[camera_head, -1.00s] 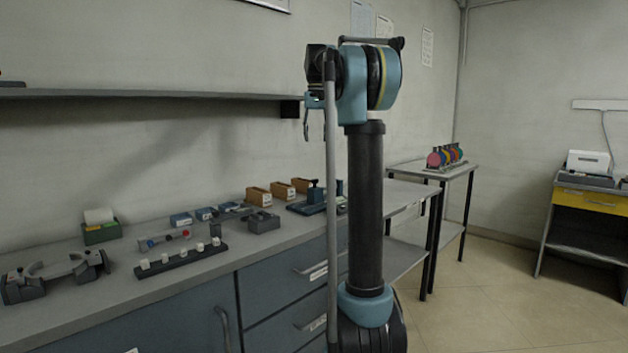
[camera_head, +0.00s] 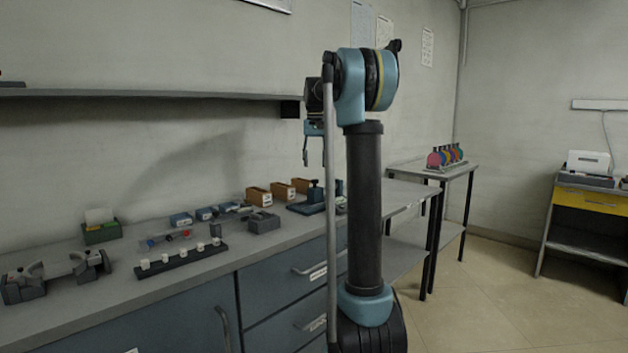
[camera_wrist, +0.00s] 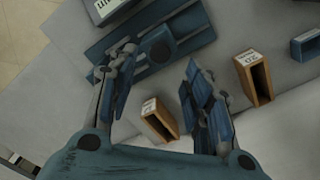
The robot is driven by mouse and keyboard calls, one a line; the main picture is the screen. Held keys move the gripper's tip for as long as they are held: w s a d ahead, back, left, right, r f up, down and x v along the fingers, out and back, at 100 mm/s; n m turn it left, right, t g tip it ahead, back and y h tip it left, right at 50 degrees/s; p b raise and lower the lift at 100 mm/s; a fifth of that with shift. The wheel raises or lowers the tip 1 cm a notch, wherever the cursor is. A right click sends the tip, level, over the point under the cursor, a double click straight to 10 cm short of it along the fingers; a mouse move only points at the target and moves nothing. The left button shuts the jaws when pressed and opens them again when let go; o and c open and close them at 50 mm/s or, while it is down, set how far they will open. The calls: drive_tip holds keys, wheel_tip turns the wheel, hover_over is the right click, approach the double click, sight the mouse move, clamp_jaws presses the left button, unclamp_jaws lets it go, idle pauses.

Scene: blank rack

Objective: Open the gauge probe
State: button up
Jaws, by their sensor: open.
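A blue-green bench fixture (camera_head: 312,204) with a flat base and an upright post stands toward the right of the counter; it is probably the gauge, but I cannot tell which part is the probe. In the wrist view the fixture (camera_wrist: 182,32) lies at top centre, with a dark round knob on it, partly behind a finger. My gripper (camera_head: 314,158) hangs above the counter, fingers pointing down, apart from everything. In the wrist view my gripper (camera_wrist: 160,65) is open and empty, its fingers spread over the fixture's edge and the counter.
Wooden boxes (camera_head: 258,197) stand beside the fixture; one box (camera_wrist: 158,120) shows between my fingers and another box (camera_wrist: 254,78) to their right. A grey block (camera_head: 263,222), a dark rack with white pegs (camera_head: 181,259) and a clamp-like tool (camera_head: 50,275) lie leftward. A shelf (camera_head: 150,93) runs above.

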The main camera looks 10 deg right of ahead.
hover_over(322, 189)
drive_tip(key=a, duration=0.3)
drive_tip(key=f, duration=0.6)
drive_tip(key=shift+w+d+f, duration=0.2)
drive_tip(key=shift+w+f, duration=0.15)
drive_tip(key=shift+f, duration=0.05)
